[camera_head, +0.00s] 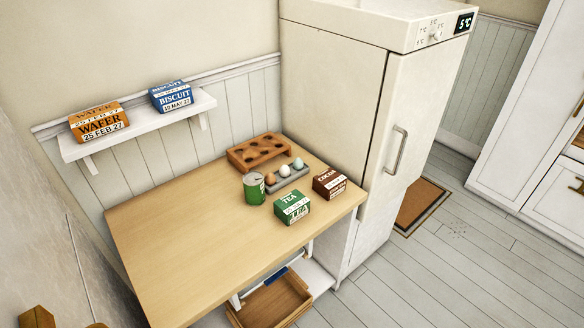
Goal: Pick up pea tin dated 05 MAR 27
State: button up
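A green tin (254,189) with a pale top stands upright on the wooden table, left of the green tea box. It is the only tin I see, but its name and any date on it are too small to read. My gripper is not in view.
Near the tin are a grey egg holder (292,184) with three eggs, a wooden rack with holes (245,160), a tea box (292,207) and a cocoa box (329,183). The table's (180,240) left part is clear. A fridge (335,90) stands behind right; a wall shelf (145,123) holds wafer and biscuit boxes.

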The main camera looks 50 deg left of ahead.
aim_at(254, 185)
jog(key=i, duration=1.2)
jog(key=u, duration=4.6)
